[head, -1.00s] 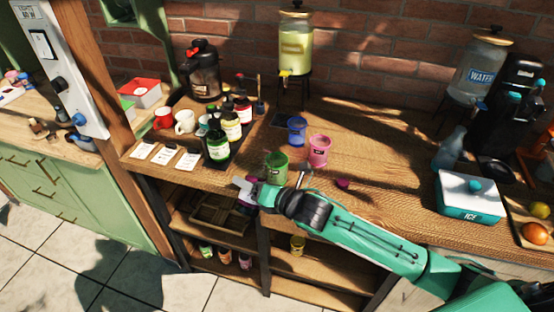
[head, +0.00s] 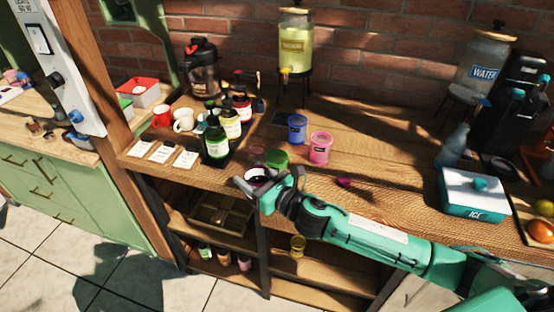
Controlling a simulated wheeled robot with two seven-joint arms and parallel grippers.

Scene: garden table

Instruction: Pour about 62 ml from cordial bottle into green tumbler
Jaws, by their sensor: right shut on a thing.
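The green tumbler (head: 277,159) stands upright on the wooden counter. My right arm comes in from the right, and its gripper (head: 263,184) is just in front of the tumbler, near the counter's front edge. The gripper is shut on a mostly hidden thing with a pale rim and a dark purple part, which appears to be the cordial bottle (head: 256,174). It looks tilted, but its mouth and any stream cannot be made out. The tumbler's lower front is partly covered by the gripper, and its liquid level cannot be read. My left gripper is out of view.
Blue (head: 297,129) and pink (head: 320,148) tumblers stand right behind the green one. Several labelled bottles (head: 216,141) stand on a dark tray to the left. A small magenta piece (head: 344,182) lies on the counter. An ice box (head: 474,194) is at right.

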